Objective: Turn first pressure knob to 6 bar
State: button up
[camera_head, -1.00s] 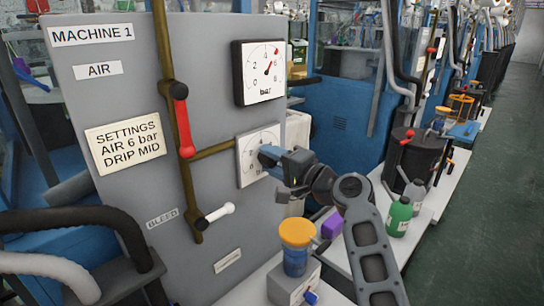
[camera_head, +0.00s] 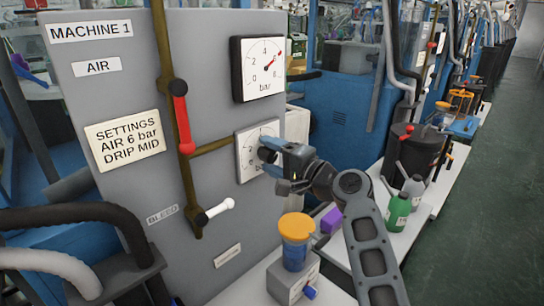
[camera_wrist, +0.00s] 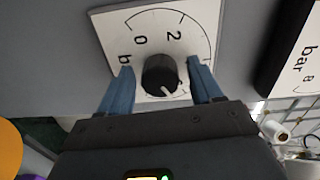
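The pressure knob (camera_wrist: 160,74) is black and round with a white pointer line, on a white dial plate (camera_wrist: 105,22) marked 0 and 2. In the head view the plate (camera_head: 244,160) sits on the grey panel, with my gripper in front of the knob. My gripper (camera_wrist: 162,88) has its two blue fingers on either side of the knob, with gaps visible between fingers and knob. The pointer points toward my gripper's body; its reading is hidden. The bar gauge (camera_head: 259,68) above shows its needle pointing up and right, near a red mark; the exact value is unclear.
The settings label (camera_head: 125,139) reads AIR 6 bar, DRIP MID. A red lever (camera_head: 182,122) and a white lever (camera_head: 219,208) stick out left of the dial. An orange-lidded cup (camera_head: 296,240) stands below my gripper, with green and grey bottles (camera_head: 397,212) to the right.

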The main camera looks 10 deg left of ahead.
jog(key=b+v, duration=0.1)
jog(key=v, duration=0.6)
jog(key=shift+s+d, duration=0.25)
jog(key=shift+d, duration=0.1)
